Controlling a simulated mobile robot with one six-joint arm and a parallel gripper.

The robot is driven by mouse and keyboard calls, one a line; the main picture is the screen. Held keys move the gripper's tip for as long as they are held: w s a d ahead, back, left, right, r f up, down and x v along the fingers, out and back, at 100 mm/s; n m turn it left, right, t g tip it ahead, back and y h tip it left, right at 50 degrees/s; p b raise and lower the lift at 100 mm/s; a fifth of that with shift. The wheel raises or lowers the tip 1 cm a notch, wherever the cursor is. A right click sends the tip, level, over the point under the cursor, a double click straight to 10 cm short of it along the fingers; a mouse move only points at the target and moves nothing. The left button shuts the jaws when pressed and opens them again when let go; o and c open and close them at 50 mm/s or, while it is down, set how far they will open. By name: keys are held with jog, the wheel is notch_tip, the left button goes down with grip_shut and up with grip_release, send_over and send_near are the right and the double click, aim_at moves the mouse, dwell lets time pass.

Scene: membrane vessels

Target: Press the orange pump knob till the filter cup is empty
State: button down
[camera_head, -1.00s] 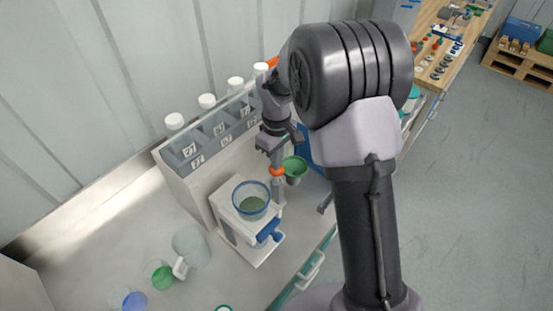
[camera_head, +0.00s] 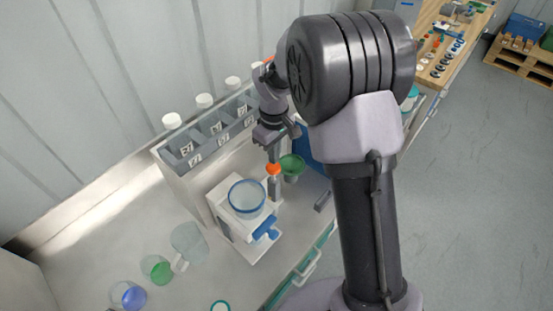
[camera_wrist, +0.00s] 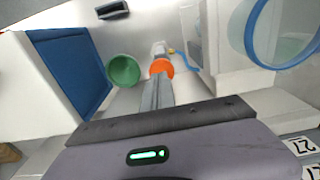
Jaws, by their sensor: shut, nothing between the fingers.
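The orange pump knob (camera_head: 274,169) stands upright beside the white filter stand (camera_head: 224,205). My gripper (camera_head: 272,157) is shut and empty, pointing down with its fingertips right at the top of the knob. In the wrist view the closed fingers (camera_wrist: 157,92) lie in line with the orange knob (camera_wrist: 162,67) and seem to touch it; exact contact is hard to tell. The clear, blue-rimmed filter cup (camera_head: 247,199) sits on the stand. In the wrist view the cup (camera_wrist: 285,30) shows a pale greenish inside; its liquid level is unclear.
A green funnel-like cup (camera_head: 292,166) is close right of the knob. A grey rack (camera_head: 207,135) with several white-capped bottles stands behind. A clear beaker (camera_head: 188,240) and small green (camera_head: 157,269) and blue (camera_head: 130,297) cups stand at the front left.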

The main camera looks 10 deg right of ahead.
aim_at(273, 166)
notch_tip(273, 166, up, 8)
jog(key=p, duration=0.1)
jog(key=shift+a+f, duration=0.15)
jog(key=shift+a, duration=0.05)
dwell(0.7)
jog(key=s+f+m+t+y+b, duration=0.1)
jog(key=s+m+t+b, duration=0.2)
jog(key=s+m+b, duration=0.2)
jog(key=s+a+f+m+t+y+b, duration=0.1)
jog(key=s+f+m+t+b, duration=0.1)
jog(key=s+m+b, duration=0.4)
jog(key=s+b, duration=0.5)
jog(key=s, duration=0.9)
jog(key=shift+s+a+m+t, duration=0.3)
jog(key=shift+t, duration=0.1)
